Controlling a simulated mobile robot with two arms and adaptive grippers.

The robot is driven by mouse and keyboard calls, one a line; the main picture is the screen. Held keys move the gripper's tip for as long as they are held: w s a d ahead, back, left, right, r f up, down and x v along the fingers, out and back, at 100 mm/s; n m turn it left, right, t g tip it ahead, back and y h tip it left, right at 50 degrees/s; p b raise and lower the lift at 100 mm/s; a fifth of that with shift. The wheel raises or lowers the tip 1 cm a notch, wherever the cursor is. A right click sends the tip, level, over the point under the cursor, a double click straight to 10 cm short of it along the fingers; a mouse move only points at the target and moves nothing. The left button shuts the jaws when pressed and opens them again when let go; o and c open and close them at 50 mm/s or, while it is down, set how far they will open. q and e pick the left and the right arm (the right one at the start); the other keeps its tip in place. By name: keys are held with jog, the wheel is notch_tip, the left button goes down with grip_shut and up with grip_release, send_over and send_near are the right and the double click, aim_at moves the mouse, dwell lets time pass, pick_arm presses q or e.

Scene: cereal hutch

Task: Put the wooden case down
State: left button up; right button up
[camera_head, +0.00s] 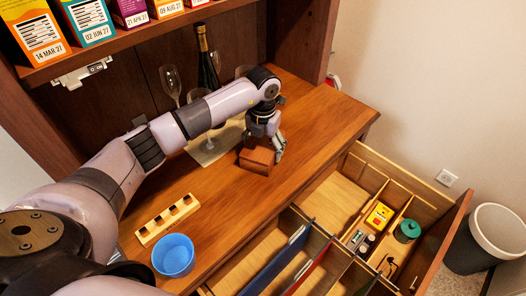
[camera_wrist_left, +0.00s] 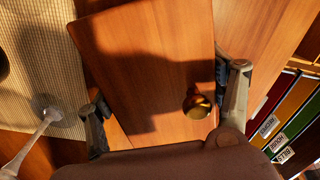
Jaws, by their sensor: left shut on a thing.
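The wooden case (camera_head: 257,160) is a small reddish-brown box at the right part of the hutch counter (camera_head: 305,125). My left gripper (camera_head: 270,143) reaches down to it from above and is shut on it. In the left wrist view the case (camera_wrist_left: 145,65) fills the middle, with a round brass knob (camera_wrist_left: 197,106) on its face. The left gripper's fingers (camera_wrist_left: 165,108) lie along its two sides. The case is at or just above the counter; I cannot tell whether it touches. My right gripper is not in view.
A mat (camera_head: 208,152) with glasses and a dark bottle (camera_head: 207,62) is left of the case. A wooden block with holes (camera_head: 168,220) and a blue cup (camera_head: 173,255) stand nearer. An open divided drawer (camera_head: 335,205) juts out in front. A bin (camera_head: 487,238) stands right.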

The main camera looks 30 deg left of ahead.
pick_arm(q)
jog(key=c, duration=0.6)
jog(key=shift+r, duration=0.15)
